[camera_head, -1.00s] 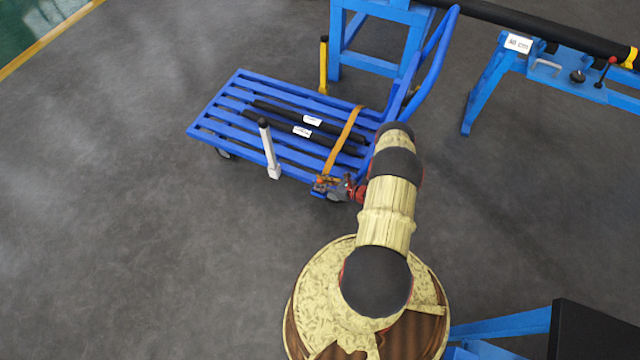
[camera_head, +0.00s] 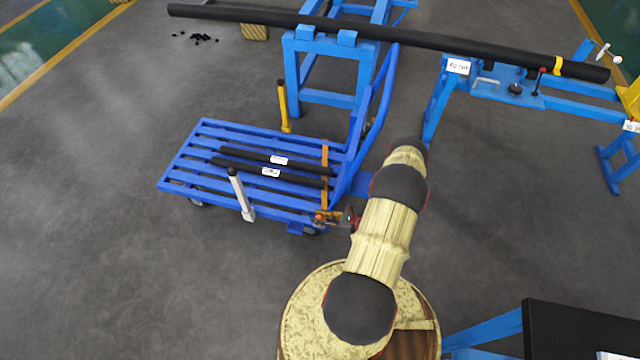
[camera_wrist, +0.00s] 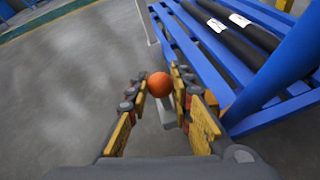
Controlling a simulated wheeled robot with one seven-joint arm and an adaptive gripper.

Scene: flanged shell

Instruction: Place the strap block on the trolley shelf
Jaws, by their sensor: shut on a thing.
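The blue trolley (camera_head: 185,178) has a slatted shelf and stands left of my arm; it also fills the right of the wrist view (camera_wrist: 190,45). My gripper (camera_head: 328,217) is low beside the trolley's near right corner, outside its edge. In the wrist view my gripper (camera_wrist: 161,78) is shut on a small grey block with an orange ball on it, which I take as the strap block (camera_wrist: 168,112). The fingers partly hide the block. It is apart from the shelf slats in the wrist view. In the head view it cannot be told clearly from the fingers.
Two labelled black tubes (camera_head: 245,165) lie on the shelf, with an orange strap (camera_head: 324,165) across them. A white post (camera_head: 240,195) stands at the near edge, and a yellow post (camera_head: 283,105) behind. Blue stands carry a long black pipe (camera_head: 400,38).

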